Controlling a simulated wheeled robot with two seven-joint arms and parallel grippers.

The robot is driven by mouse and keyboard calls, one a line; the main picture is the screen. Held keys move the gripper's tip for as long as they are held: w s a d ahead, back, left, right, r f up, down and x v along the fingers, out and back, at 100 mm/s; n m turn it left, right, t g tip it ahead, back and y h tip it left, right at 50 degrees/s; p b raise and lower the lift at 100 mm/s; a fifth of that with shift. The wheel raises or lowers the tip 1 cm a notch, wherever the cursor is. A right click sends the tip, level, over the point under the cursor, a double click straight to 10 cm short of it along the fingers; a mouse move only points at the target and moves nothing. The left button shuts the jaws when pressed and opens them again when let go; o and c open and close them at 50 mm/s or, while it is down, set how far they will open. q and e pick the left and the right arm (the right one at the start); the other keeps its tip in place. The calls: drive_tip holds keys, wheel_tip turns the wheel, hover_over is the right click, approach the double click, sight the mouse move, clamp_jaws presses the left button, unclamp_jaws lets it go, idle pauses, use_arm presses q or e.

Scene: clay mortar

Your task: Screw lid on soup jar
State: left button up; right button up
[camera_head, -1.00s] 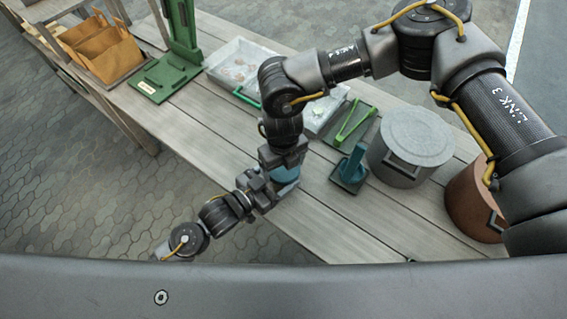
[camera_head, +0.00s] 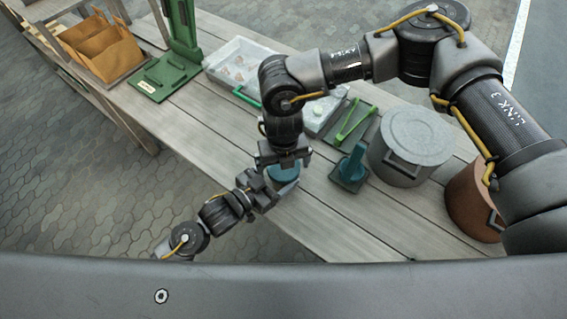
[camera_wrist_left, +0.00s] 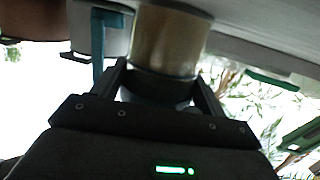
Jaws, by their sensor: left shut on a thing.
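The soup jar's teal lid (camera_head: 284,172) shows in the head view between my two grippers, near the table's front edge. My left gripper (camera_head: 272,186) comes in from the lower left and is shut on the jar. In the left wrist view the clear jar with tan contents (camera_wrist_left: 167,42) stands between the left fingers (camera_wrist_left: 162,86), picture upside down. My right gripper (camera_head: 284,158) points down just above the lid, its fingers spread wider than the lid. The head view hides most of the jar, and I cannot tell how the lid sits on it.
To the right stand a teal tool on a stand (camera_head: 350,168), a grey lidded pot (camera_head: 412,142) and a brown pot (camera_head: 470,203). Green tongs (camera_head: 354,122) and a pale tray (camera_head: 235,62) lie behind. A green stand (camera_head: 172,72) is back left. The table's left middle (camera_head: 200,118) is clear.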

drive_tip(key=shift+r, duration=0.1)
use_arm(q)
drive_tip(key=shift+r, duration=0.1)
use_arm(e)
drive_tip(key=shift+r, duration=2.3)
drive_tip(key=shift+c, duration=1.3)
wheel_tip(320, 180, up, 3)
drive_tip(key=n, duration=0.3)
drive_tip(key=shift+r, duration=0.15)
drive_tip(key=shift+f, duration=4.05)
